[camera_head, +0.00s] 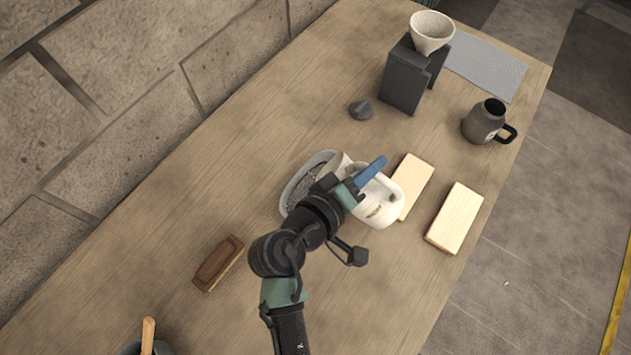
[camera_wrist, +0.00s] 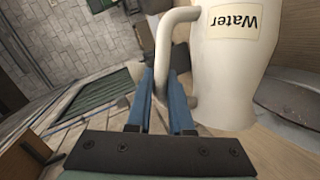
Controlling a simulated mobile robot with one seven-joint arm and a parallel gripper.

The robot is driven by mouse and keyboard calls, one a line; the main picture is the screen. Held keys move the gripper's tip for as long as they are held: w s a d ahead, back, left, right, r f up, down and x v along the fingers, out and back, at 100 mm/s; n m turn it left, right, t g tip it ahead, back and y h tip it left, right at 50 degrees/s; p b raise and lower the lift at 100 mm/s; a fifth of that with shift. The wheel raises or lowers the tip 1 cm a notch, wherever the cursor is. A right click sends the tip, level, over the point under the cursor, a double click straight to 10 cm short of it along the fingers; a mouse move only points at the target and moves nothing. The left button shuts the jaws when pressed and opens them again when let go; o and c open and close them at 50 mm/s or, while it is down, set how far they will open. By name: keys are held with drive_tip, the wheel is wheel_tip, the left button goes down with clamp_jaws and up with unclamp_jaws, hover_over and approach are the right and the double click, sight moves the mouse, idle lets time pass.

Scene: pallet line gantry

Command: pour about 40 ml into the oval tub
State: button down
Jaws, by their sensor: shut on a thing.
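My gripper (camera_head: 368,174) is shut on the handle of a white jug (camera_head: 380,206). In the wrist view the blue fingers (camera_wrist: 165,112) close around the handle, and the jug (camera_wrist: 228,75) carries a label reading "Water". The oval tub (camera_head: 291,194) is grey with dark, grainy contents and stands on the table, partly hidden by my arm and the jug. The jug looks tilted, with its pale mouth end toward the tub's right side. No stream of water can be made out, and the water level is hidden.
Two pale wooden blocks (camera_head: 412,186) (camera_head: 455,218) lie right of the jug. A brown block (camera_head: 218,264) lies at left.

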drive_tip(key=shift+s+d, duration=0.35)
drive_tip(key=shift+d, duration=0.25)
idle(1.1)
